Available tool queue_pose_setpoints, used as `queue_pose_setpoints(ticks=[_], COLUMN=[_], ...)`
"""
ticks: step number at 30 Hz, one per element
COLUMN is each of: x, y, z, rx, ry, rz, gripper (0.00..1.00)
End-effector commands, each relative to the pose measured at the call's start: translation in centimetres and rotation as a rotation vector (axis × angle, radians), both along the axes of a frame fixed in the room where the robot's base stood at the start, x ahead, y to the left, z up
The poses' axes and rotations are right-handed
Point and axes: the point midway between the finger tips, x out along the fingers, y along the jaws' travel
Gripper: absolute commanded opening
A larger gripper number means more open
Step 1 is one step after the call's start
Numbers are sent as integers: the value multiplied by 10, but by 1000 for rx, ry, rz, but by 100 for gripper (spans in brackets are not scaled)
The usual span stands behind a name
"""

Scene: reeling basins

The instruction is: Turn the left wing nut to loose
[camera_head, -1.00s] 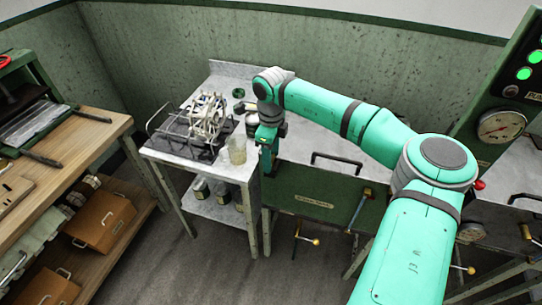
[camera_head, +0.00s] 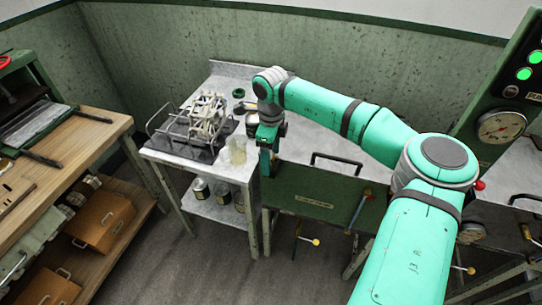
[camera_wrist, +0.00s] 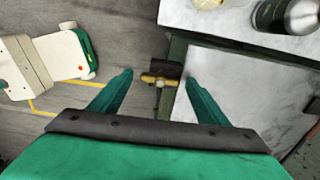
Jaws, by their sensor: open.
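A brass wing nut (camera_wrist: 150,79) shows in the wrist view, low on a dark fitting at the edge of the green bench. It lies ahead of my gripper (camera_wrist: 158,82), between the lines of its two green fingers. The fingers stand wide apart with nothing held between them, and I cannot tell how far the nut is beyond the tips. In the head view my gripper (camera_head: 268,160) points down at the left end of the green bench front (camera_head: 315,202). The wing nut cannot be made out there, beside or behind the gripper.
A grey side table (camera_head: 180,158) with a wire rack (camera_head: 207,120) and a glass beaker (camera_head: 237,152) stands just left of my gripper. A dark metal flask (camera_wrist: 285,15) shows top right in the wrist view. Brass-ended handles (camera_head: 316,242) stick out farther right. Floor is open in front.

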Motion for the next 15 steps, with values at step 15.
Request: queue_pose_setpoints(ticks=[15], x=[1], y=[0], z=[83], rx=[-1], ry=[-3], rz=[0], gripper=[69])
